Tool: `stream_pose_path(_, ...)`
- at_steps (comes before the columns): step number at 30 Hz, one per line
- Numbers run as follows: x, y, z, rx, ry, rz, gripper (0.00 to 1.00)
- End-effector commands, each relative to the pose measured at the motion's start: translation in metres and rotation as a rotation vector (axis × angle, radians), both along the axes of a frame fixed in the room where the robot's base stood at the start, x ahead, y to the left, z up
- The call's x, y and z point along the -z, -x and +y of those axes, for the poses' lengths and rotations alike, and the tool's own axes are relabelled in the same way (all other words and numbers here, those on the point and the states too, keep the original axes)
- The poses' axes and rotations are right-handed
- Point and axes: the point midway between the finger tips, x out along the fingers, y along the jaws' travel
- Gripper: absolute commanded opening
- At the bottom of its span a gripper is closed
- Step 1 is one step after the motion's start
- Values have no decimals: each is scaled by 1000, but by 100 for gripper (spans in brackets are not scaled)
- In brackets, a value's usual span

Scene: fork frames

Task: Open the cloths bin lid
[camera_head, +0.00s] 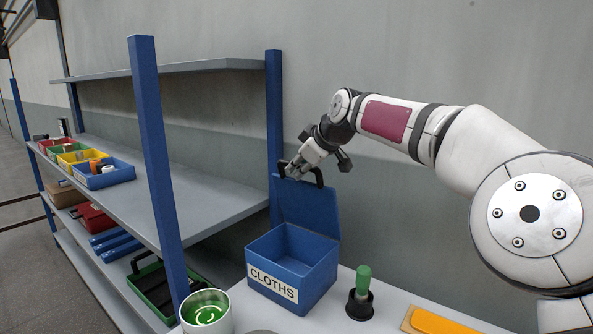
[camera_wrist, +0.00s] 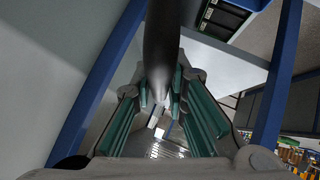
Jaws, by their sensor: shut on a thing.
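The blue cloths bin (camera_head: 292,262) stands on the white bench with a "CLOTHS" label on its front. Its blue lid (camera_head: 308,208) is raised, standing nearly upright at the back of the bin. The bin's inside shows and looks empty. A dark handle (camera_head: 318,178) is at the lid's top edge. My gripper (camera_head: 290,172) is at that handle, above the bin. In the wrist view, the gripper's green-padded fingers (camera_wrist: 160,115) are on both sides of the dark handle bar (camera_wrist: 161,45), shut on it.
A green-handled tool (camera_head: 362,292) stands right of the bin, and an orange item (camera_head: 435,320) lies farther right. A white can with a green inside (camera_head: 206,311) is at front left. The shelf rack's blue post (camera_head: 158,170) rises left of the bin; colored trays (camera_head: 104,173) sit on its shelf.

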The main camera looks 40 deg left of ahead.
Motion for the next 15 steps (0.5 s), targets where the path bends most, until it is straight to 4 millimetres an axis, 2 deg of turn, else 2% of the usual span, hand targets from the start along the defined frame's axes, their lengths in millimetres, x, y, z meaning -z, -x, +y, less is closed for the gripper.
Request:
stream_pose_path(12, -3, -1, 0, 1, -4, -3, 0)
stream_pose_path(13, -3, -1, 0, 1, -5, -3, 20)
stream_pose_path(15, -3, -1, 0, 1, -4, -3, 35)
